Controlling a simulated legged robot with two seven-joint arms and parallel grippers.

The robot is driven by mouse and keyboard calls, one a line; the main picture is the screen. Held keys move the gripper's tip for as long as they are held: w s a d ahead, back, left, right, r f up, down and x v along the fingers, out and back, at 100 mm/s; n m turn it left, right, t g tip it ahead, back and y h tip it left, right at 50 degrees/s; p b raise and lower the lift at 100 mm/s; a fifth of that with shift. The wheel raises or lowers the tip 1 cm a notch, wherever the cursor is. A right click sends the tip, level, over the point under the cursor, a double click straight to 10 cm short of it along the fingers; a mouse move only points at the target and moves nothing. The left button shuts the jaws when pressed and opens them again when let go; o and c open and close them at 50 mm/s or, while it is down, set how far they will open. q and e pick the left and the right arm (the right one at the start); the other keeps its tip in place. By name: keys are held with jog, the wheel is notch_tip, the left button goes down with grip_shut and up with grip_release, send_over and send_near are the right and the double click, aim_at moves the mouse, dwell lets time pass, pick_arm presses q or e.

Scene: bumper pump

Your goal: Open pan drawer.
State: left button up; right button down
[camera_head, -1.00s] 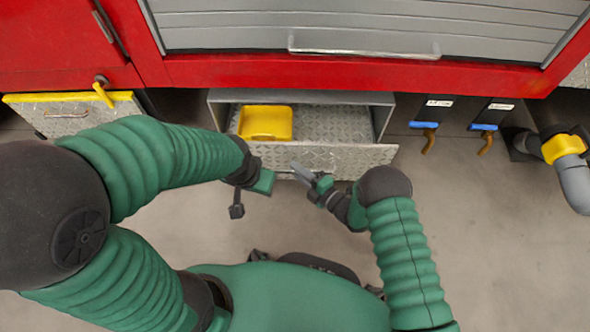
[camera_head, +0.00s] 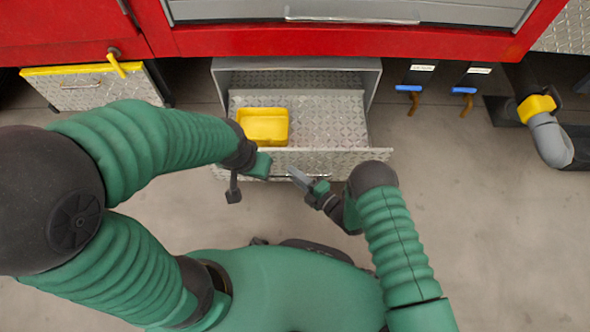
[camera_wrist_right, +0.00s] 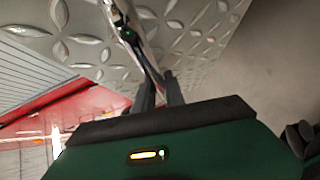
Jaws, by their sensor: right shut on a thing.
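The pan drawer (camera_head: 345,162) is a diamond-plate metal drawer under the red vehicle body, and it stands pulled out with its inside showing. A yellow pan (camera_head: 263,126) lies in its left part. My right gripper (camera_head: 298,178) is at the drawer's front, near the middle, shut on the drawer handle. In the right wrist view its fingers (camera_wrist_right: 160,90) close on the thin handle bar (camera_wrist_right: 138,48) in front of the diamond-plate face. My left gripper (camera_head: 245,180) is by the left end of the drawer front; its jaw state is unclear.
A yellow-topped metal box (camera_head: 92,88) is at the left under the red body. Blue-handled valves (camera_head: 409,88) and a grey pipe with a yellow collar (camera_head: 537,107) are at the right. Grey floor lies open in front.

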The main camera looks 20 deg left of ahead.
jog(key=shift+d+f, duration=0.15)
jog(key=shift+f, duration=0.1)
jog(key=c, duration=1.5)
grip_release()
jog(key=shift+o, duration=0.5)
jog(key=shift+r, duration=0.1)
jog(key=p+v, duration=0.7)
jog(key=v, duration=0.9)
jog(key=shift+s+d, duration=0.25)
